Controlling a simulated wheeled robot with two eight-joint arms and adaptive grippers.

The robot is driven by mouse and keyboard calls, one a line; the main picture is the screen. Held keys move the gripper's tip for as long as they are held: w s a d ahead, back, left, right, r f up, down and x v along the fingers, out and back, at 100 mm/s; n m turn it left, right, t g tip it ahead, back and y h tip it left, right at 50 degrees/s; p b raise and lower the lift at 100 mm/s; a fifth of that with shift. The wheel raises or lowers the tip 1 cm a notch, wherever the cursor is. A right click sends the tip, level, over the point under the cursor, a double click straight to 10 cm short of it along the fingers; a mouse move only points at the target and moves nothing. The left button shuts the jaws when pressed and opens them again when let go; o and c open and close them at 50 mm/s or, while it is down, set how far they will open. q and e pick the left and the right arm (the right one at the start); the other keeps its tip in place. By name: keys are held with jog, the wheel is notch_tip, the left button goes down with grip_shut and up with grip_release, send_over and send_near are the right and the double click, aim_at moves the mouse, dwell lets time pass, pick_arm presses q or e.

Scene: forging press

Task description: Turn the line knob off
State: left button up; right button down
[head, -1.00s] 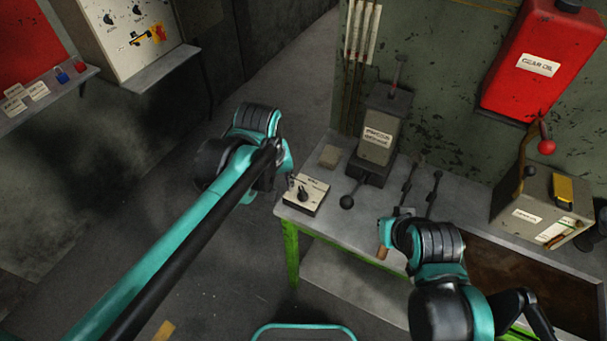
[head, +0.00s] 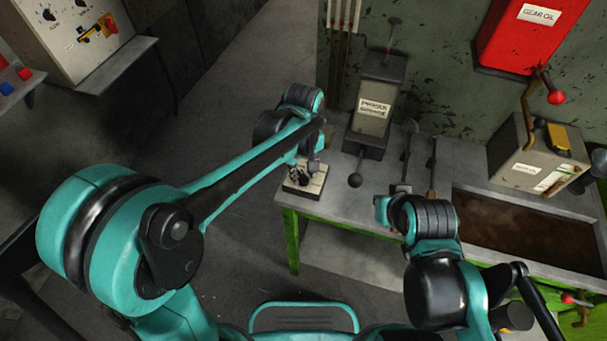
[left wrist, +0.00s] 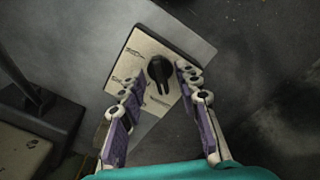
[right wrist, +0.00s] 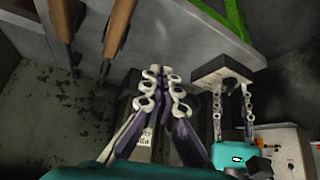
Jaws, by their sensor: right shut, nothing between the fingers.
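The line knob (left wrist: 160,72) is a black pointer knob on a small cream-faced box (left wrist: 139,50) at the table's left front corner. The box (head: 304,184) also shows in the head view, with the knob partly covered by my gripper. My left gripper (left wrist: 158,82) is open above the box, one finger on each side of the knob. The knob's pointer end points toward the gripper's base in the left wrist view. I cannot tell whether the fingers touch it. My right gripper (right wrist: 161,74) is shut and empty, right of the box.
A lever box (head: 535,150) stands farther right. Open floor lies left of the table (head: 335,207).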

pick_arm(q)
jog(key=shift+f, duration=0.1)
grip_shut()
